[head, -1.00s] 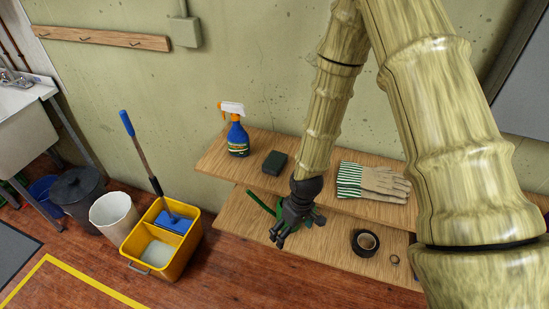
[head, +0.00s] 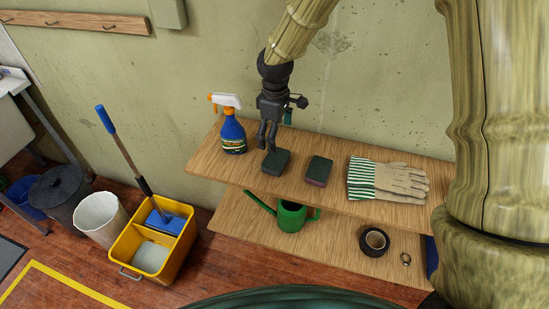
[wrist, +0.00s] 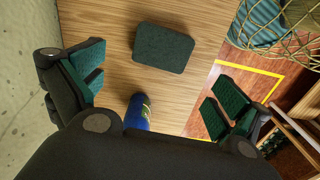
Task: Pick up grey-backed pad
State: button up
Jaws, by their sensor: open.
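Two dark pads lie flat on the upper wooden shelf (head: 222,168). The left pad (head: 275,162) has a dark green-grey top and dark sides. The right pad (head: 319,171) has a similar top but a reddish side edge. Their undersides are hidden. My gripper (head: 267,143) points down just above and slightly left of the left pad, open and empty. In the wrist view one dark pad (wrist: 164,47) lies on the wood, beyond and between the spread green-padded fingers, apart from them.
A blue spray bottle (head: 233,135) stands close left of my gripper. Striped work gloves (head: 390,180) lie to the right. The lower shelf holds a green watering can (head: 290,216), black tape (head: 374,241) and a small ring (head: 406,259). A yellow mop bucket (head: 155,243) stands on the floor.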

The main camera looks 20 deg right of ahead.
jog(key=p, duration=0.1)
send_over(276, 157)
jog(key=f, duration=0.4)
jog(key=shift+d+f, duration=0.25)
jog(key=shift+d, duration=0.1)
jog(key=shift+s+a+f+p, duration=0.15)
jog(key=shift+f+p, duration=0.35)
jog(key=shift+f, duration=0.55)
jog(key=shift+w+a+f+p, duration=0.15)
jog(key=shift+f+p, duration=0.35)
jog(key=shift+f, duration=1.25)
jog(key=shift+s, duration=0.1)
jog(key=c, duration=0.5)
jog(key=shift+c, duration=0.2)
